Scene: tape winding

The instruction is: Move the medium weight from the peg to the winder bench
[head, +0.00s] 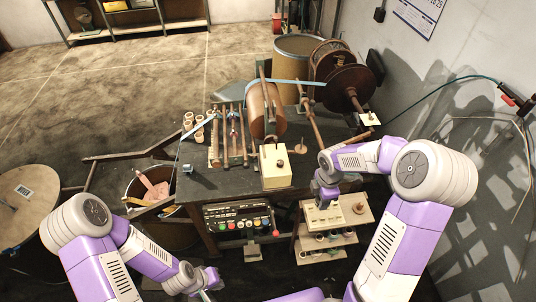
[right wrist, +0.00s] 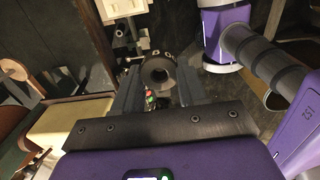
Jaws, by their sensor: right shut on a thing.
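My right gripper (head: 324,203) is over the top of a small wooden rack (head: 362,219) at the right front of the winder bench (head: 225,183). In the right wrist view its two fingers (right wrist: 159,90) are on either side of a dark round weight (right wrist: 158,70) with a hole in its middle, and they hold it. I take this to be the medium weight; its size is hard to judge. In the head view the weight is hidden by the gripper, and I cannot tell if it is clear of its peg. My left gripper (head: 208,287) is low at the front, away from the bench; its fingers are unclear.
A cream box (head: 275,167) stands on the bench's front edge, beside a large roll (head: 265,108). Several rods lie to its left. A control panel (head: 238,218) is on the bench front. A bin (head: 150,187) stands left. The bench's front left is mostly bare.

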